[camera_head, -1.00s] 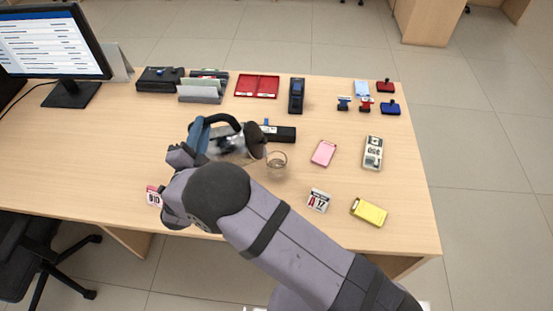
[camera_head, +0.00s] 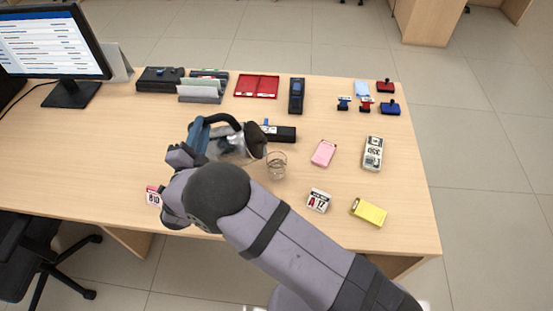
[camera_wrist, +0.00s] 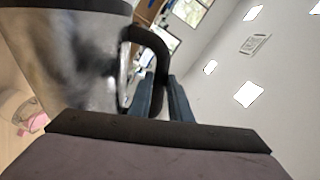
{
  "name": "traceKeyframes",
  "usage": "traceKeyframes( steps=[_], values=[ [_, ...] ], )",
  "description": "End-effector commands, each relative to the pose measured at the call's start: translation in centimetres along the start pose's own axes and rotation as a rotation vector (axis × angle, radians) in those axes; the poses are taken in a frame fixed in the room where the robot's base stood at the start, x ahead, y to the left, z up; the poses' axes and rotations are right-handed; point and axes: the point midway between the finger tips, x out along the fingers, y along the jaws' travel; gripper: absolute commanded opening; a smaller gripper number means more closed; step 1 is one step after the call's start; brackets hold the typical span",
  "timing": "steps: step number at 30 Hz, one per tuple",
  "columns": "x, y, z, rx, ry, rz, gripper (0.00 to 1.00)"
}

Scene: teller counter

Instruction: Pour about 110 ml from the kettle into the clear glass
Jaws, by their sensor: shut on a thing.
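The kettle (camera_head: 232,146) has a shiny metal body, a dark lid end and a black handle. It is tilted toward the right, its dark end close to the clear glass. In the wrist view the kettle's metal body (camera_wrist: 75,65) fills the left side. My gripper (camera_head: 201,134) is shut on the kettle's black handle (camera_wrist: 158,60), with the blue fingers around it. The clear glass (camera_head: 276,166) stands upright on the counter just right of the kettle. Its fill level is too small to tell, and no stream shows clearly.
A black box-like device (camera_head: 283,134) lies behind the glass. A pink phone-like item (camera_head: 323,153) and a banknote bundle (camera_head: 373,153) lie to the right. Bare counter surrounds the glass.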

Motion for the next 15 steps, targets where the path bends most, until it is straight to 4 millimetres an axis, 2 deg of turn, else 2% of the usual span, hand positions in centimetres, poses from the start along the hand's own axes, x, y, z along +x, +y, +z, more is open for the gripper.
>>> traceKeyframes(
  steps=[8, 15],
  values=[
    [0.0, -0.1, 1.2, -0.072, 0.003, -0.009, 0.0],
    [0.0, 0.1, 2.9, -0.216, 0.004, -0.008, 0.0]
  ],
)
